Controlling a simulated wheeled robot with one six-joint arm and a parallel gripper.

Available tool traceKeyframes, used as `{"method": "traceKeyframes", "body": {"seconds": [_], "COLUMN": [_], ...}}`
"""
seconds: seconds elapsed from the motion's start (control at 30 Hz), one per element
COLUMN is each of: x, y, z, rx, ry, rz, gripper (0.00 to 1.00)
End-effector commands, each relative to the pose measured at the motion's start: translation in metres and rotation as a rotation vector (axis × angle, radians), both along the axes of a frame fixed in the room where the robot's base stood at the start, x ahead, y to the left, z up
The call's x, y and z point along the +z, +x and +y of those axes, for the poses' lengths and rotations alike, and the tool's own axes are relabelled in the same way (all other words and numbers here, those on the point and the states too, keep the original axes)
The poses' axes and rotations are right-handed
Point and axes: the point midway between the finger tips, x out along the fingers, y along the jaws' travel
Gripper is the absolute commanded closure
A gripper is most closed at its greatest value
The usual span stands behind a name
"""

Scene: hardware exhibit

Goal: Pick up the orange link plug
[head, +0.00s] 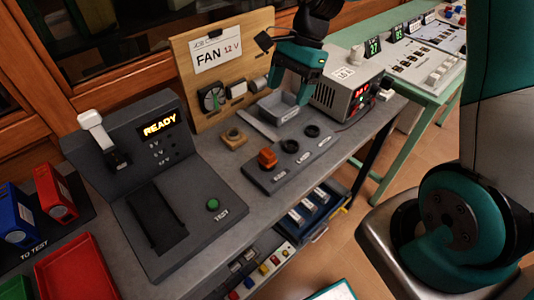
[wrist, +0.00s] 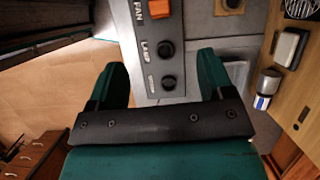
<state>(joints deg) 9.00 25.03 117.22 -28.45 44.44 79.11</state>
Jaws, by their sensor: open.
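The orange link plug (head: 267,158) stands upright at the FAN position of a dark grey socket panel (head: 255,176), at the panel's near-left end. It also shows in the wrist view (wrist: 159,9), cut by the top edge. Two dark round sockets, LAMP (head: 290,146) and one beyond it (head: 312,131), are empty. My gripper (head: 292,88) is open and empty, over the bench behind the panel and up and right of the plug in the head view. In the wrist view my gripper (wrist: 162,72) has its fingers spread on both sides of the panel's far end, away from the plug.
A wooden FAN board (head: 215,55) stands behind. A grey power supply (head: 345,85) is to the right, a small grey tray (head: 278,108) below my gripper. A wooden block (head: 233,138) sits behind the plug. The dark READY tester (head: 165,190) is left. The panel's front side is clear.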

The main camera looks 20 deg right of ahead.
Motion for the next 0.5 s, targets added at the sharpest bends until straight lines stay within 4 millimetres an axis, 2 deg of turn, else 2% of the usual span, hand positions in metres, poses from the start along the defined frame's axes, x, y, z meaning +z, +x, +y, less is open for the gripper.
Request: {"method": "traceKeyframes", "body": {"seconds": [0.13,0.5], "x": [-0.021,-0.095], "y": [0.001,-0.009], "z": [0.002,0.033], "rx": [-0.050,-0.044], "ry": [-0.004,-0.004], "rz": [0.030,0.027], "gripper": [0.26,0.26]}}
